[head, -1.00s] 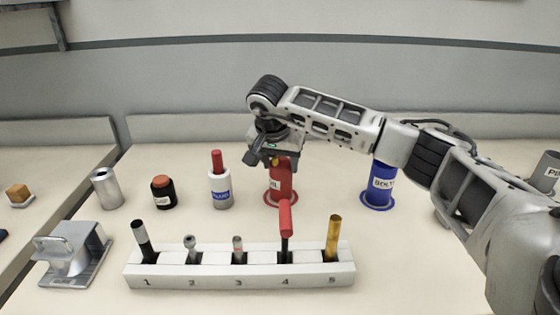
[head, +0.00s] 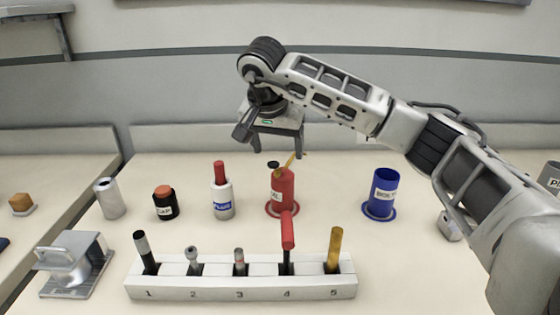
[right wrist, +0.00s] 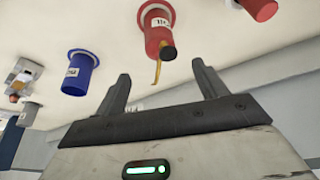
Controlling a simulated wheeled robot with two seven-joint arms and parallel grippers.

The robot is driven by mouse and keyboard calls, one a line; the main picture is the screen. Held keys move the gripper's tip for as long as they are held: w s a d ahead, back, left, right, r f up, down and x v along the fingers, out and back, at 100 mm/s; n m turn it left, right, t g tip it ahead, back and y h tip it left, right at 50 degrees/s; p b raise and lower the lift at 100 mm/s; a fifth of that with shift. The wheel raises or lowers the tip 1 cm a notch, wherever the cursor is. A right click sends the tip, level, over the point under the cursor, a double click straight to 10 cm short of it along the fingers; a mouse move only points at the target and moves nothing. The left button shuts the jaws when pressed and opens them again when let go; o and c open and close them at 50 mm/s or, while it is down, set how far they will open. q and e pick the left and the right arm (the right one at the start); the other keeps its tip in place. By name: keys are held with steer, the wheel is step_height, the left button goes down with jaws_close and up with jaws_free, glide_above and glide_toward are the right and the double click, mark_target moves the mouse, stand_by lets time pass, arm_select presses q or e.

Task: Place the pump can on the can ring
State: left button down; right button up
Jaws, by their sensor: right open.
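The pump can is a red can (head: 283,187) with an oil label, a black top and a thin gold spout. It stands upright on a red ring (head: 268,210) on the table, and the ring's rim shows around its base. My right gripper (head: 278,150) is open and empty, just above the can and apart from it. In the right wrist view the can (right wrist: 157,32) lies beyond the two spread fingers (right wrist: 161,72), with nothing between them. My left gripper is not in view.
A blue can (head: 383,190) stands on a blue ring to the right. A white bottle (head: 222,200), a black jar (head: 165,207) and a metal cylinder (head: 110,200) stand to the left. In front is a numbered white rack (head: 210,290) holding several tools. A metal fixture (head: 75,265) is front left.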

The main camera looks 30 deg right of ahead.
steer(key=shift+v, duration=1.4)
